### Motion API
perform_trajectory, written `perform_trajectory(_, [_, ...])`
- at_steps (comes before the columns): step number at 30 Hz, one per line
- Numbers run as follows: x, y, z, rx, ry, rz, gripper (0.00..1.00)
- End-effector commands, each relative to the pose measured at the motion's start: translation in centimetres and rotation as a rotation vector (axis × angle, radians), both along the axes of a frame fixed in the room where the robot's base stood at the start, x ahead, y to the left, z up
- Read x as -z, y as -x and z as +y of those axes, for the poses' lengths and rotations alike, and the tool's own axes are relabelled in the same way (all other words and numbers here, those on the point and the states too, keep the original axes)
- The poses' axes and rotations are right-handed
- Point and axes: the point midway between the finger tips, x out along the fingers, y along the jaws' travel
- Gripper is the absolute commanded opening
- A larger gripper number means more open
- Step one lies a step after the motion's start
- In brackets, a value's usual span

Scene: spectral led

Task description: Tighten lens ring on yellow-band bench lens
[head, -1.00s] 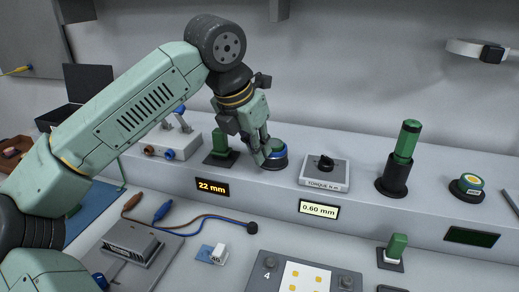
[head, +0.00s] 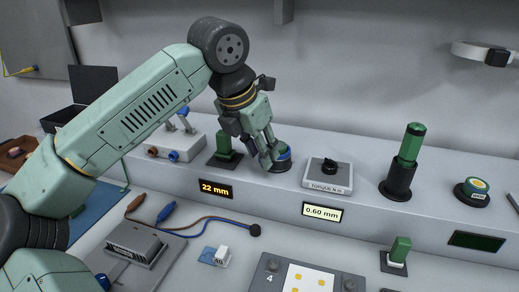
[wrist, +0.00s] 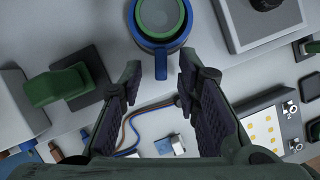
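A short round lens-like piece (head: 284,152) with a blue band, green top and dark base stands on the raised shelf. In the wrist view it (wrist: 161,42) lies just beyond my fingertips, centred between them. My gripper (head: 265,160) is open and empty, pointing down at its left side; the fingers (wrist: 161,73) are apart in the wrist view. Whether a fingertip touches it I cannot tell. No yellow band shows on this piece. Another low round piece (head: 474,186), with a yellow face, green side and dark base, sits at the shelf's far right, away from my gripper.
A green block on a dark base (head: 224,150) stands left of my gripper. A torque box with a black knob (head: 329,175) is to the right, then a tall green cylinder in a black holder (head: 410,145). Cables (head: 200,222) and a dotted panel (head: 305,277) lie below.

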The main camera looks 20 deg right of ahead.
Motion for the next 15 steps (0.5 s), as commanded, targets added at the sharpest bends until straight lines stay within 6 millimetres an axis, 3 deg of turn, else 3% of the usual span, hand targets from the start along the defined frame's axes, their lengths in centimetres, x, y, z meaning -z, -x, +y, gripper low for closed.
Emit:
perform_trajectory(8, [-1.3, 0.2, 0.4, -0.002, 0.0, -0.003, 0.3])
perform_trajectory(15, [-5.8, 1.2, 2.0, -0.003, 0.0, -0.002, 0.3])
